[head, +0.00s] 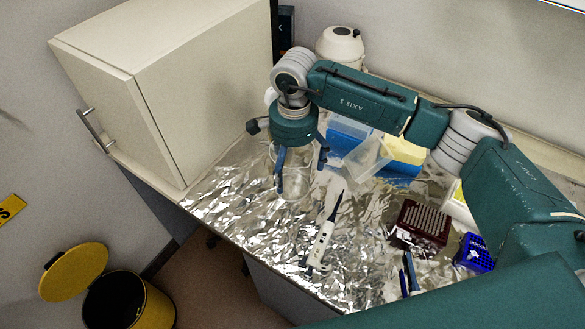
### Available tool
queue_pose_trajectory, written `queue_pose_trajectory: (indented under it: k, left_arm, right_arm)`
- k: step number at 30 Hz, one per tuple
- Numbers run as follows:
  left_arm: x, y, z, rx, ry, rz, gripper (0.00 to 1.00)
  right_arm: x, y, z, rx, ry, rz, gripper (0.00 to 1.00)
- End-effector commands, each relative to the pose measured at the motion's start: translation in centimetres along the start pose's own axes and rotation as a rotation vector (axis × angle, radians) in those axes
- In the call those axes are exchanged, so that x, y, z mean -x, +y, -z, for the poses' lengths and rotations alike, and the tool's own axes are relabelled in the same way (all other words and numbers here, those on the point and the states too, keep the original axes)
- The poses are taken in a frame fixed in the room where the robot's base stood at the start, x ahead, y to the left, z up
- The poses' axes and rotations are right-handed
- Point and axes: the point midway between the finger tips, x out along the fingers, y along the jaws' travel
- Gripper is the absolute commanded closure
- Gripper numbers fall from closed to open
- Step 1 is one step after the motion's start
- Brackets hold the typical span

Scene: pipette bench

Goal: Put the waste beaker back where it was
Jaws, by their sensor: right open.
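The waste beaker (298,184) is clear glass and stands upright on the foil-covered bench near the cabinet. My right gripper (301,171) points down over it, with one blue finger at its left side and the other near its upper right. The gripper is open. Its wrist hides part of the area behind the beaker, and I cannot tell whether the fingers touch the glass.
A pipette (322,237) lies just right and in front of the beaker. A clear box (364,158), a blue-and-yellow box (403,150), a dark red tip rack (422,222) and a blue rack (473,252) stand farther right. The cabinet (180,85) borders the left. Foil (250,215) in front is clear.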

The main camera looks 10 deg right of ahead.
Motion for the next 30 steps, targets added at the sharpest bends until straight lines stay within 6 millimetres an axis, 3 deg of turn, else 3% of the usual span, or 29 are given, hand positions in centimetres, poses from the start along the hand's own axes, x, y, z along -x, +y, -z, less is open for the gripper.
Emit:
queue_pose_trajectory:
  k: [9, 15, 21, 30]
  left_arm:
    - [-2.4, 0.1, -0.3, 0.000, -0.001, 0.000, 0.72]
    - [-3.2, 0.1, -0.3, 0.000, -0.001, 0.000, 0.72]
    - [-3.3, 0.1, -0.4, 0.000, -0.001, 0.000, 0.72]
    - [-3.3, 0.1, -0.4, 0.000, -0.001, 0.000, 0.72]
  right_arm:
    - [6.4, -0.1, 0.1, 0.000, 0.002, 0.006, 0.05]
    - [9.6, -0.1, 0.0, 0.000, 0.002, 0.002, 0.05]
    - [10.9, 0.0, 0.0, 0.000, 0.001, 0.000, 0.05]
    - [10.9, 0.0, 0.0, 0.000, 0.001, 0.000, 0.05]
